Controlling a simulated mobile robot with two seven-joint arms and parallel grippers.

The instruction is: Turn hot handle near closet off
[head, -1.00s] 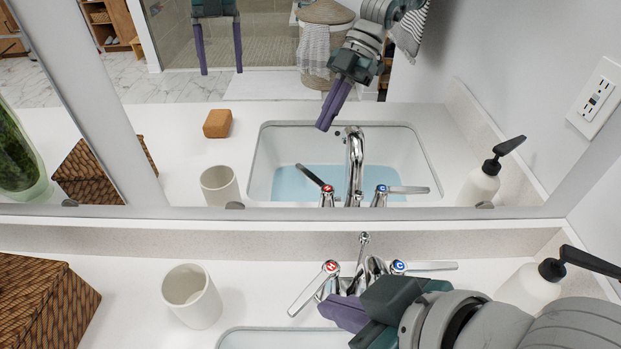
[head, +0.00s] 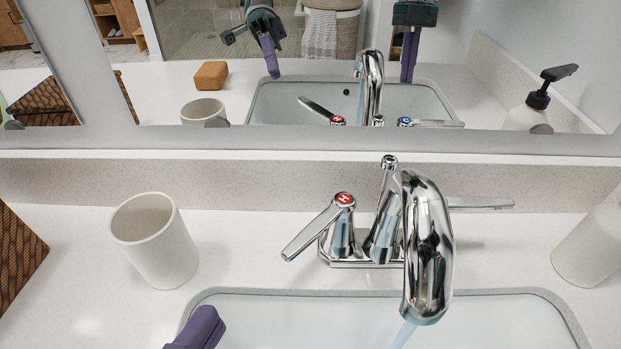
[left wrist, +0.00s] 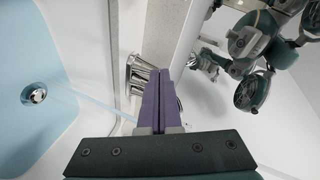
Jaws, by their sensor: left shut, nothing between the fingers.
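The hot handle (head: 322,226), a chrome lever with a red H cap, points toward the front left. It is left of the curved spout (head: 428,250), where a bluish stream of water comes out. The cold lever (head: 480,203) points right, its base hidden behind the spout. My left gripper (head: 205,325) is at the bottom edge of the head view, front left of the hot handle and apart from it. In the left wrist view its purple fingers (left wrist: 159,105) are shut and empty, with chrome faucet parts (left wrist: 140,75) beyond. My right gripper shows only as a mirror reflection.
A white cup (head: 155,245) stands left of the faucet and a woven box (head: 15,260) at the far left. A pale soap bottle (head: 590,245) is at the right. The mirror (head: 300,140) rises behind the counter. The sink (left wrist: 25,50) holds bluish water.

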